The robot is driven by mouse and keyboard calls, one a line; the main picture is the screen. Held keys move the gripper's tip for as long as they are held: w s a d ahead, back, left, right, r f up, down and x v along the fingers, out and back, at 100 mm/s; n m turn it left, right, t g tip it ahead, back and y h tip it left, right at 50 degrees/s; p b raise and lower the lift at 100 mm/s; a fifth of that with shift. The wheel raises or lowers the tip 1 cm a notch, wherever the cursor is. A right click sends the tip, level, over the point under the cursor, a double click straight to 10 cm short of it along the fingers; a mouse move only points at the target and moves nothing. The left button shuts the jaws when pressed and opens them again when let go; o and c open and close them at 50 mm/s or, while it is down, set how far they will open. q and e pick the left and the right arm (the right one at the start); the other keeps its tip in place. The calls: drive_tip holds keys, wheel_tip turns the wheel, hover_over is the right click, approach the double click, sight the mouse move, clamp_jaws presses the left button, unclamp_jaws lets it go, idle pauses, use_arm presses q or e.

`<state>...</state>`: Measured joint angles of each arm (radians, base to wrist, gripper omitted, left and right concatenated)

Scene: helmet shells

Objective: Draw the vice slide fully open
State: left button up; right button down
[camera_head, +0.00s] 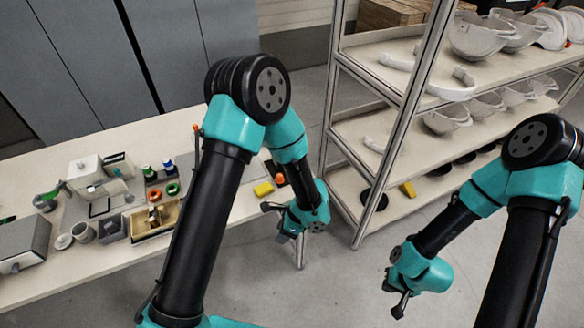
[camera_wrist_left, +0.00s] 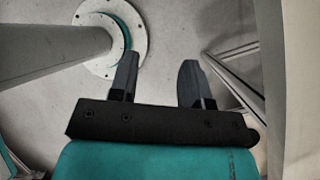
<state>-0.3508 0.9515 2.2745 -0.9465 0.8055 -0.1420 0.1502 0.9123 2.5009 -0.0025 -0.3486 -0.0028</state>
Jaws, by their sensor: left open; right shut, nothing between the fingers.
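The vice is too small to single out with certainty in the head view. A small dark grey block (camera_head: 112,228) and a pale bench device (camera_head: 86,168) stand among the fixtures on the table at the left, and I cannot tell which part is the slide. My left gripper (camera_head: 272,222) is open and empty, off the table's right end and well away from those fixtures. Its two spread fingers also show in the left wrist view (camera_wrist_left: 160,66), above bare floor. My right gripper (camera_head: 397,309) is shut and empty, low over the floor at the lower right.
The table (camera_head: 85,282) also holds a grey box (camera_head: 25,245), a wooden bin (camera_head: 155,219), coloured rings, a green-ended lever (camera_head: 50,195) and a yellow block (camera_head: 263,189). A rack (camera_head: 345,160) with pale helmet shells (camera_head: 478,38) stands at the right. My left arm hides part of the table.

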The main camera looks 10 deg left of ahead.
use_arm(q)
drive_tip(key=w+d+r+m+t+y, duration=0.3)
drive_tip(key=w+d+r+t, duration=0.2)
drive_tip(key=d+r, duration=0.1)
drive_tip(key=w+d+r+m+t+y, duration=0.2)
drive_tip(key=w+d+r+m+t, duration=0.2)
drive_tip(key=r, duration=0.5)
drive_tip(key=shift+w+d+m+t+y, duration=0.3)
drive_tip(key=shift+w+d+t+y, duration=0.1)
drive_tip(key=shift+w+d+t, duration=0.6)
drive_tip(key=x, duration=1.7)
drive_tip(key=shift+a+f, duration=0.1)
drive_tip(key=shift+f, duration=0.2)
clamp_jaws()
